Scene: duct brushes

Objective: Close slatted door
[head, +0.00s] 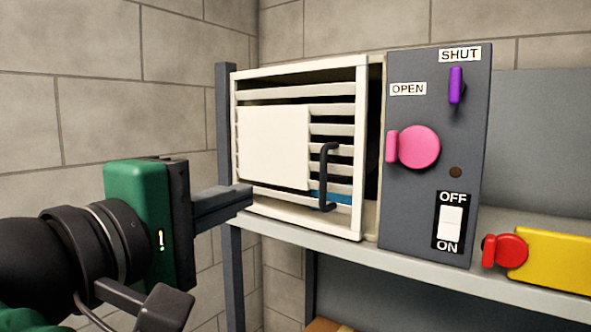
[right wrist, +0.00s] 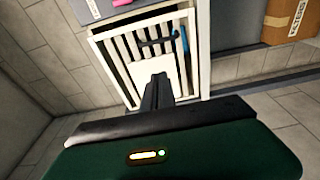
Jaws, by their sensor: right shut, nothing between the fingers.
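The white slatted door (head: 359,150) stands on a grey shelf in the head view, with a cream plate (head: 273,147) and a dark handle (head: 325,177) on its front. A dark gap shows between its right edge and the cream frame (head: 382,140), so it looks slightly ajar. My right gripper (head: 245,195) is shut and empty at the door's lower left; I cannot tell whether it touches. In the right wrist view its fingers (right wrist: 157,92) point at the door (right wrist: 103,62), overlapping the plate's edge. My left gripper is out of view.
A grey panel (head: 425,215) right of the door carries a purple latch (head: 456,86) by SHUT, a pink knob (head: 419,147) and a white switch (head: 451,222). A yellow block (head: 555,262) with a red knob (head: 506,251) sits farther right. A grey post (head: 226,130) stands left.

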